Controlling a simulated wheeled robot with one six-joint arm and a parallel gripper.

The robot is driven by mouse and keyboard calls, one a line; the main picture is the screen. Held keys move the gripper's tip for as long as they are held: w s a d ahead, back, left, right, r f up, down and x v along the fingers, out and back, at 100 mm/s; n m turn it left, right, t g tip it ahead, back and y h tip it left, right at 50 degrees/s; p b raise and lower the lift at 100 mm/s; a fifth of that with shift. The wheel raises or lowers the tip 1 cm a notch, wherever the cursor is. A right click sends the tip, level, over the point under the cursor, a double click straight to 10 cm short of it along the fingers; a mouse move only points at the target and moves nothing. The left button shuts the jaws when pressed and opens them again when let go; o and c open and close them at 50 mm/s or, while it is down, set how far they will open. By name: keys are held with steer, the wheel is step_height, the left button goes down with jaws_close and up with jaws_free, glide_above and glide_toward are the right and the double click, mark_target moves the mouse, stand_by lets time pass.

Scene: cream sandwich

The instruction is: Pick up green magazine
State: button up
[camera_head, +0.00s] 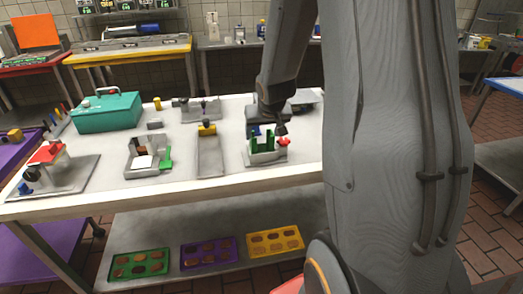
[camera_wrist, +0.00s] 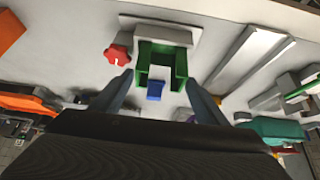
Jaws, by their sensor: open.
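The green magazine (camera_head: 262,143) stands upright on a grey fixture (camera_head: 262,160) at the right part of the white table. In the wrist view the green magazine (camera_wrist: 180,66) shows as a U-shaped block ahead of my fingers, with a small blue piece (camera_wrist: 155,91) at its near side. My gripper (camera_wrist: 160,78) is open, one finger on each side of the magazine in that picture. I cannot tell the height gap, and no contact shows. In the head view my gripper (camera_head: 279,130) is small and dark, close to the magazine.
A red star-shaped knob (camera_wrist: 118,54) sits beside the magazine. It also shows in the head view (camera_head: 284,141). Other fixtures stand to the left on the table, one with a green part (camera_head: 166,159). A teal box (camera_head: 107,112) stands at the back left.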

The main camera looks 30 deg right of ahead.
steer(key=b+x, duration=0.1)
steer(key=x, duration=0.2)
steer(key=shift+w+f, duration=0.1)
steer(key=shift+f, duration=0.2)
steer(key=c, duration=0.8)
steer(key=shift+r, duration=0.2)
